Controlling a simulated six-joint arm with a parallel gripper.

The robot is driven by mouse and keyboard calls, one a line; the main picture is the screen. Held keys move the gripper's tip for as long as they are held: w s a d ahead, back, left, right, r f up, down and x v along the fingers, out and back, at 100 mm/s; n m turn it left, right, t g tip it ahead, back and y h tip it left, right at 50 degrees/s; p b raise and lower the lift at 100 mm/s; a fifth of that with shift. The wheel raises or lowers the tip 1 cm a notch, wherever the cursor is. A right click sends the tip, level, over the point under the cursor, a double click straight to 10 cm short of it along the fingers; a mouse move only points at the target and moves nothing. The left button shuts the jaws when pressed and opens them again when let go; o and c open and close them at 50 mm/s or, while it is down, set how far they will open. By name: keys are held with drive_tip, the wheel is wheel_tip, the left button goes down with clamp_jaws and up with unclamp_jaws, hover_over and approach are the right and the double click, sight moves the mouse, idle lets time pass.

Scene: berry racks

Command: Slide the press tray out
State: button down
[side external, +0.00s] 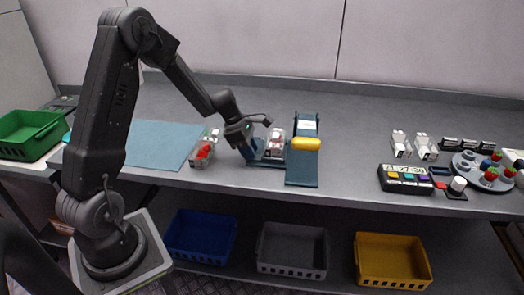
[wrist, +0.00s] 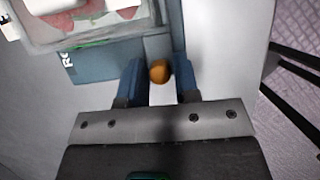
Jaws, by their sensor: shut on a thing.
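The press (side external: 303,165) is a blue stand with a yellow handle (side external: 305,144) at its top, near the middle of the bench. The blue-grey press tray (wrist: 103,59) extends left from it, and a clear box with red and white contents (side external: 275,142) sits on it. The box shows partly in the wrist view (wrist: 90,22). My gripper (wrist: 158,75) has its blue fingers on either side of a small orange-brown knob (wrist: 159,71) at the tray's edge. In the side view my gripper (side external: 250,153) is at the tray's left end, hiding part of it.
A clear punnet of red berries (side external: 204,151) stands left of my gripper, near a blue mat (side external: 150,143). A button panel (side external: 405,179) and a round berry rack (side external: 468,163) are at right. Blue, grey and yellow crates (side external: 393,260) sit below the bench.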

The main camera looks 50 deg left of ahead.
drive_tip(key=shift+s+a, duration=0.1)
drive_tip(key=shift+a, duration=0.15)
drive_tip(key=c, duration=1.2)
unclamp_jaws()
drive_tip(key=shift+s, duration=0.1)
drive_tip(key=shift+o, duration=0.9)
drive_tip(key=v, duration=1.3)
drive_tip(key=shift+r, duration=0.4)
drive_tip(key=s+d+r+m+y, duration=0.1)
drive_tip(key=s+d+r+m, duration=0.25)
drive_tip(key=d+m, duration=0.35)
drive_tip(key=s+d+r+m+y, duration=0.1)
drive_tip(key=s+d+r+m, duration=0.25)
drive_tip(key=d+m, duration=0.4)
drive_tip(key=s+d+m+t, duration=0.1)
drive_tip(key=s+d+m, duration=0.2)
drive_tip(key=s+m, duration=0.2)
drive_tip(key=s+d+m+t+y, duration=0.1)
drive_tip(key=s+d+m, duration=0.3)
drive_tip(key=s+m, duration=0.2)
drive_tip(key=shift+m, duration=0.75)
